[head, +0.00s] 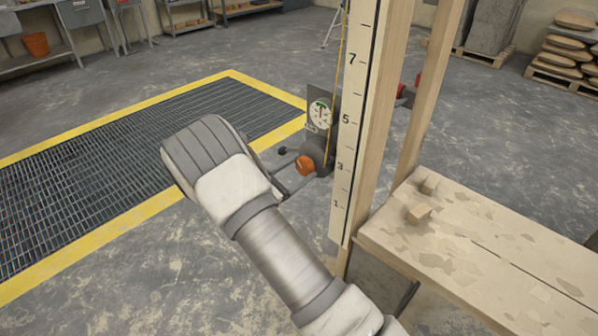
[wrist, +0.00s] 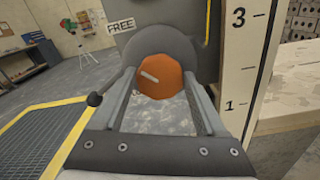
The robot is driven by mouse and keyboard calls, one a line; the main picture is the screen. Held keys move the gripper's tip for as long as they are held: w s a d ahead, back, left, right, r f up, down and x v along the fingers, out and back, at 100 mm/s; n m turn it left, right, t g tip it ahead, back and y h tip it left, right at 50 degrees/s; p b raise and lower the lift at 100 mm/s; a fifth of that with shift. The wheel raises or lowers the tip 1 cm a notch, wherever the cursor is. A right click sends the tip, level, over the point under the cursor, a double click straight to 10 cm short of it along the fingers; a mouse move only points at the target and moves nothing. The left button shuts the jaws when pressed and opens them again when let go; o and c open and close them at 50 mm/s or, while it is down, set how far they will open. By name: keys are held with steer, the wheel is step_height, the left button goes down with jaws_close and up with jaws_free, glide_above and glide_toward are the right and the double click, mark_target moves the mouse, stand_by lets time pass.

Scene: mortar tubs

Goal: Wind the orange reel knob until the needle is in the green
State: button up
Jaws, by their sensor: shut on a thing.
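The orange reel knob (head: 305,166) sits on the front of a dark grey reel (head: 318,150) mounted beside a tall numbered board. My gripper (wrist: 160,80) has one finger on each side of the orange knob (wrist: 161,77) in the wrist view and is shut on it. A pale mark crosses the knob's face at a slant. A round white gauge (head: 320,115) with green and red on it sits on a grey plate above the reel. It is too small to tell where its needle points.
A ball-ended lever (wrist: 95,98) sticks out left of the reel. A FREE label (wrist: 121,26) is above it. The numbered board (head: 351,120) and wooden posts stand close on the right, beside a wooden bench (head: 500,250). Floor grating (head: 110,150) lies left.

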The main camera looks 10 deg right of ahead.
steer(key=o, duration=1.3)
steer(key=shift+a, duration=0.1)
steer(key=p+v, duration=0.2)
steer(key=v, duration=1.5)
steer(key=shift+s+a, duration=0.1)
steer(key=shift+s, duration=0.05)
